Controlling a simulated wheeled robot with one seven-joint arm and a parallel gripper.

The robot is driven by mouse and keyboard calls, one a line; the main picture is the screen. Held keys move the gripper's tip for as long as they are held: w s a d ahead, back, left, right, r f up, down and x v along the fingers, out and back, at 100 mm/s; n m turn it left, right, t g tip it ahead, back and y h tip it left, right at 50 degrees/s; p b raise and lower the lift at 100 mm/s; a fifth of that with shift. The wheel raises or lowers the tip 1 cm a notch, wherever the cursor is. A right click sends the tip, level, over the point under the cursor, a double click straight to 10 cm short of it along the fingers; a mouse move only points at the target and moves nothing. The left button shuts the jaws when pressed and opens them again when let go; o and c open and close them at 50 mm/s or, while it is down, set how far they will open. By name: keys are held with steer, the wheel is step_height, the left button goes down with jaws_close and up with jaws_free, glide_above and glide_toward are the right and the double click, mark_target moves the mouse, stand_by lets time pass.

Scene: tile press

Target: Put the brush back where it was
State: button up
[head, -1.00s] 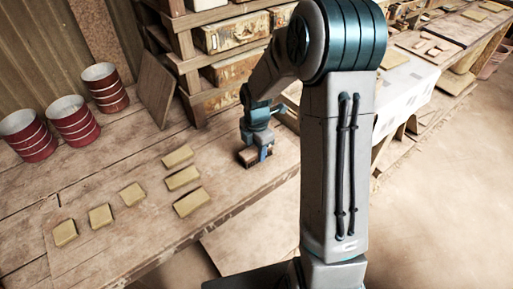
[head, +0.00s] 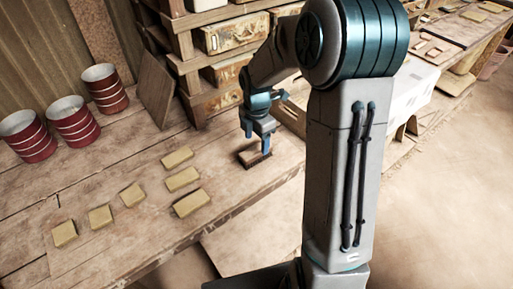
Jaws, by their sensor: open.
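The brush (head: 252,159), a small brown block with dark bristles along its lower side, lies on the wooden table near its right front edge. It is to the right of the yellowish tiles. My gripper (head: 258,143) is open just above the brush, with its fingers pointing down. One finger overlaps the brush in the picture, and I cannot tell whether it touches it.
Several yellowish tiles (head: 133,195) lie on the table (head: 150,240) to the left. Red cans with white bands (head: 73,121) stand at the back left. A wooden board (head: 154,88) leans by a rack of crates (head: 233,36) behind my gripper.

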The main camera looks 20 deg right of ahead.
mark_target(256, 149)
steer(key=s+r+m+t, duration=0.1)
steer(key=s+r+m, duration=0.8)
steer(key=r, duration=0.3)
steer(key=s+m+t, duration=0.2)
steer(key=s+m, duration=1)
steer(key=m, duration=0.1)
steer(key=shift+s+r, duration=0.1)
stand_by(0.3)
